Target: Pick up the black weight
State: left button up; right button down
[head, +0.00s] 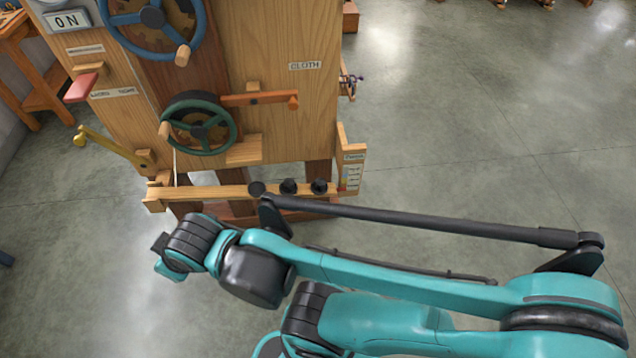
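My teal arm comes in from the right and lies in front of the ledge. No gripper fingers are visible. My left arm is not seen.
The wooden machine (285,115) carries a blue wheel (153,18), a green wheel (199,124), an orange lever (260,100) and a yellow lever (112,145). A wooden stand (40,85) is at the left. The grey floor (480,110) is clear at right.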

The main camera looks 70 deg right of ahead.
aim_at(319, 184)
jog(key=z, duration=1.95)
jog(key=i+l+z, duration=0.1)
jog(key=l, duration=0.25)
jog(key=i+l, duration=0.25)
jog(key=l+z, duration=0.05)
